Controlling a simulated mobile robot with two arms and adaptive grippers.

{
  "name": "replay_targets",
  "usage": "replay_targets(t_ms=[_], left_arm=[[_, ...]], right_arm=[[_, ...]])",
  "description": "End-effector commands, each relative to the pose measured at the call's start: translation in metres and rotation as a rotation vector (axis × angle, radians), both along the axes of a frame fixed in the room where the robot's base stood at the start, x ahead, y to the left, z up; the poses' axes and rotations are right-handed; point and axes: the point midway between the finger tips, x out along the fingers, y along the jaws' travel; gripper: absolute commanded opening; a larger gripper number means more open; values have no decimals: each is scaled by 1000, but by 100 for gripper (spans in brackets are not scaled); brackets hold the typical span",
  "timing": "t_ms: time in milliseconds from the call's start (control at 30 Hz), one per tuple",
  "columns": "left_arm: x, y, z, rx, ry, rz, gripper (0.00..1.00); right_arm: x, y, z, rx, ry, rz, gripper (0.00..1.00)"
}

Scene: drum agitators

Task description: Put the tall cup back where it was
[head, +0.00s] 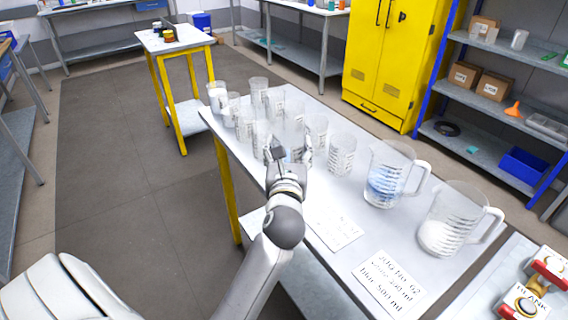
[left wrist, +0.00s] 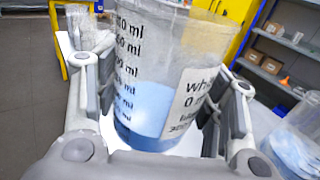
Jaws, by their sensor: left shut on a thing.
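My left gripper (head: 281,153) is over the near side of the metal table, among the clear cups. In the left wrist view my left gripper (left wrist: 160,112) has its fingers on both sides of a clear measuring cup (left wrist: 150,62) and is shut on it. This cup has black ml marks, a white label and blue contents in its lower part. It looks roughly upright; I cannot tell whether its base touches the table. In the head view it is mostly hidden by my gripper and blends with the cups behind. My right gripper is not in view.
Several clear cups (head: 342,154) stand close around my gripper. A jug with blue contents (head: 385,187) and a jug with white contents (head: 438,237) stand to the right. Printed cards (head: 390,284) lie on the front of the table (head: 290,208). A yellow cabinet (head: 385,70) stands behind.

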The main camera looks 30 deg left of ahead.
Motion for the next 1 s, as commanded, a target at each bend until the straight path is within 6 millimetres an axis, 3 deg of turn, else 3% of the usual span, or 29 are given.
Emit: replay_targets(t_ms=[167,400,567,800,1000], left_arm=[[30,24,-28,2,3,2,28],[51,40,-59,0,-1,1,28],[57,44,-68,0,-2,1,28],[59,46,-98,0,0,0,28],[59,46,-101,0,-2,0,28]], right_arm=[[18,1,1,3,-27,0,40],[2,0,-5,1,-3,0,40],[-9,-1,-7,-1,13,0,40],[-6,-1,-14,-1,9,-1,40],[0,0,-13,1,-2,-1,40]])
